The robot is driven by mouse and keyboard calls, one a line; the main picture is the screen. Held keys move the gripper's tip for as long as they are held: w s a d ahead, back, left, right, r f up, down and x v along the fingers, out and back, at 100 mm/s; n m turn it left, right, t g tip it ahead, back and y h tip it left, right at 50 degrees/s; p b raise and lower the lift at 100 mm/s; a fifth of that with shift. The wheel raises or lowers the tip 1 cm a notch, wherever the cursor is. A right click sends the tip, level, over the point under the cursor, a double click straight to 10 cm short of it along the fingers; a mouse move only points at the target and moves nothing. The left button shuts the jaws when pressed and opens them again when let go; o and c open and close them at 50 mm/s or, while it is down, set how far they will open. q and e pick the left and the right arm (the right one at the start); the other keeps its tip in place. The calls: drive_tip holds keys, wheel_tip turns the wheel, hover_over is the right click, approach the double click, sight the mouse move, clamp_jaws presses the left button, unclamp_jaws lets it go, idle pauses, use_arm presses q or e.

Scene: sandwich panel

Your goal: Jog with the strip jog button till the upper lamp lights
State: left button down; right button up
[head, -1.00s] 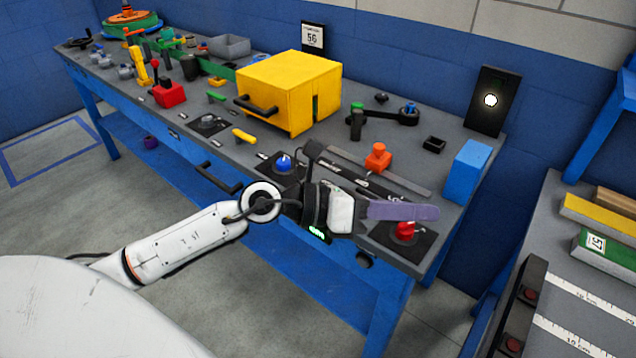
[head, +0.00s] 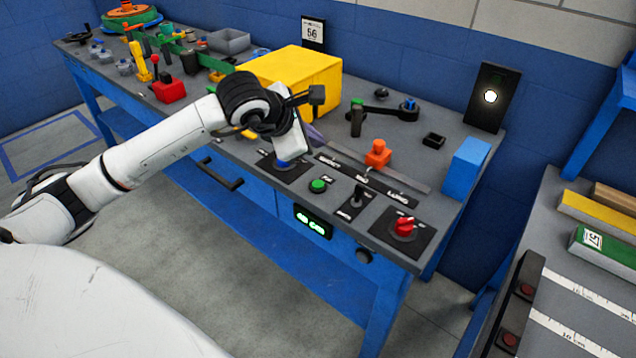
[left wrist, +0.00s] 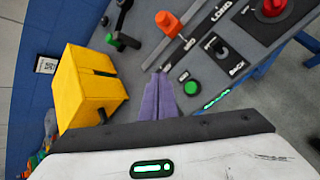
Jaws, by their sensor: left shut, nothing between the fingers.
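My left gripper's purple fingers (head: 313,135) are partly hidden behind my wrist in the head view. In the left wrist view my left gripper (left wrist: 163,75) is shut and empty, its tips beside the green button and apart from it in the picture. A dark lamp panel (head: 486,120) stands at the bench's back right.
Near the button are a blue knob (head: 284,163), a black lever switch (head: 358,192) and a red knob (head: 404,226). An orange block (head: 377,153) sits on the grey strip. A yellow box (head: 312,80) stands behind my wrist. A green-lit display (head: 311,223) is on the bench front.

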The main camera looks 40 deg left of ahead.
sight(315, 187)
use_arm(q)
wheel_tip(315, 187, down, 9)
drive_tip(key=b, duration=0.5)
drive_tip(key=shift+r, duration=0.1)
idle(1.4)
drive_tip(key=shift+b, duration=0.3)
drive_tip(key=shift+f+b, duration=0.45)
drive_tip(key=shift+b, duration=0.15)
drive_tip(key=shift+f, duration=0.15)
idle(0.5)
